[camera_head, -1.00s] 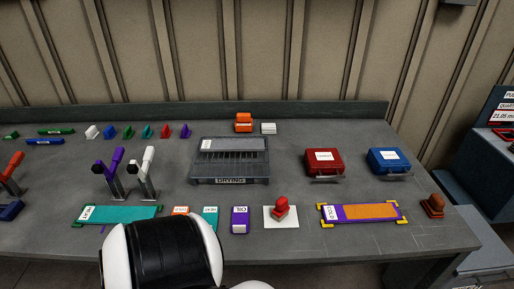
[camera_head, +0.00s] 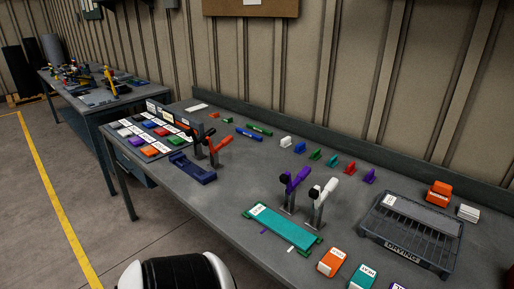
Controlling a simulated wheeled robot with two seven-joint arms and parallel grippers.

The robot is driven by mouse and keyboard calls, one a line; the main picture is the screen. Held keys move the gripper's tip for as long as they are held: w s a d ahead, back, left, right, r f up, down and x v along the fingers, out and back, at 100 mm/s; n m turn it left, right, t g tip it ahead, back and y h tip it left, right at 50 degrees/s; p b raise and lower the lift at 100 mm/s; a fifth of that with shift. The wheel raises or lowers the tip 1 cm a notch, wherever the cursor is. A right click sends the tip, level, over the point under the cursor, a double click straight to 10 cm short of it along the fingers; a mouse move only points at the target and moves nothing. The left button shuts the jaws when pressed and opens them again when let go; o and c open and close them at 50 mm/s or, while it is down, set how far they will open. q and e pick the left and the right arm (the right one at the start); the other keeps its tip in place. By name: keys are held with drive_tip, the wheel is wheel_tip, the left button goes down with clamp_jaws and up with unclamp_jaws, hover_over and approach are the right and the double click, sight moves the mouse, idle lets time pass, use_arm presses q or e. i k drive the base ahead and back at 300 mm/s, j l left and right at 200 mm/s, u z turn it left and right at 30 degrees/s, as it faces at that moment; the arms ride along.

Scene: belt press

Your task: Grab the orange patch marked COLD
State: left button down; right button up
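An orange block with a white label (camera_head: 331,262) lies at the front of the bench, right of the teal strip (camera_head: 281,228). Its label is too small to read for certain. A sorting tray (camera_head: 112,130) at the bench's left end holds several coloured patches with white labels, one of them orange (camera_head: 152,151). These labels are too small to read, so I cannot tell which patch is marked COLD. A white and black part of my own arm shows at the bottom edge. Neither gripper is in view.
A dark blue holder (camera_head: 192,168) stands beside the sorting tray. Upright clamps with orange (camera_head: 219,141), purple (camera_head: 294,181) and white handles rise from the bench. A drying rack (camera_head: 410,232) is at the right. Open floor lies left of the bench.

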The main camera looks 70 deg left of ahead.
sight(332, 261)
drive_tip(key=u, duration=1.4)
drive_tip(key=j+z, duration=0.2)
drive_tip(key=j, duration=0.5)
